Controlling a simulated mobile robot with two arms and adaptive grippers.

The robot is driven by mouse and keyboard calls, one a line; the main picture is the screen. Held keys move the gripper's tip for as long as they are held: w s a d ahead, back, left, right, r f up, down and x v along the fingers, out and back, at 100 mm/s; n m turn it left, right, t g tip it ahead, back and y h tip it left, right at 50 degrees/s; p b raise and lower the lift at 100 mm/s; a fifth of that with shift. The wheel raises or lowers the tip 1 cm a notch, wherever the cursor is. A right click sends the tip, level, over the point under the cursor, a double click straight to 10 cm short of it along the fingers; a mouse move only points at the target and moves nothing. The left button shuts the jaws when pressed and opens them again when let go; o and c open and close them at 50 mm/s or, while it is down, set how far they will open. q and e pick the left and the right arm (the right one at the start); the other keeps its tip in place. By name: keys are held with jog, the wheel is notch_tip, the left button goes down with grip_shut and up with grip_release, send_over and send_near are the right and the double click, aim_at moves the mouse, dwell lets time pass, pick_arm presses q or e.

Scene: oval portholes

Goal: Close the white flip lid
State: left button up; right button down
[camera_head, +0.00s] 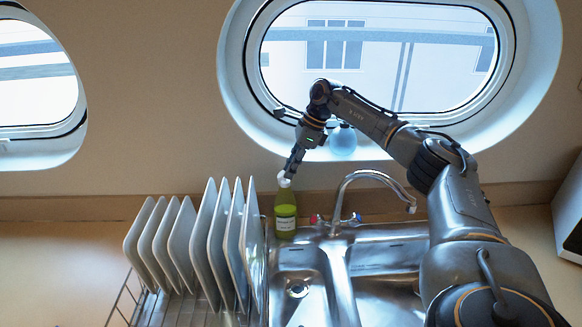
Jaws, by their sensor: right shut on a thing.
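A green bottle (285,212) with a pale label stands upright behind the left sink basin, beside the dish rack. Its small white flip lid (284,181) is at the top of the bottle. My right gripper (289,172) reaches down from above, with its fingers shut on the white lid. The fingers partly cover the lid, so I cannot tell how far it is open. My left gripper is not in view.
White plates (205,240) stand in a dish rack left of the bottle. A chrome faucet (365,177) rises to its right, behind the steel sink (340,262). A blue round object (343,142) sits on the window ledge. The counter at far left is clear.

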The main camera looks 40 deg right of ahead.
jog(key=shift+s+d+f+b, duration=0.15)
jog(key=shift+f+b, duration=0.15)
jog(key=shift+b, duration=0.3)
jog(key=shift+s+d+f+t+y+b, duration=0.3)
jog(key=shift+t+y+b, duration=0.5)
jog(key=shift+b, duration=1.25)
jog(key=shift+s+d+f+t+y+b, duration=0.1)
jog(key=shift+f+t+y+b, duration=0.5)
jog(key=shift+b, duration=1.45)
jog(key=shift+s+d+f+t+y+b, duration=0.15)
jog(key=shift+t+y+b, duration=0.85)
jog(key=shift+b, duration=1.05)
jog(key=shift+y, duration=0.3)
jog(key=c, duration=1.4)
grip_release()
jog(key=shift+w, duration=0.1)
jog(key=shift+o, duration=0.2)
jog(key=shift+d, duration=0.1)
jog(key=v, duration=1.2)
jog(key=shift+r, duration=0.15)
jog(key=shift+w, duration=0.15)
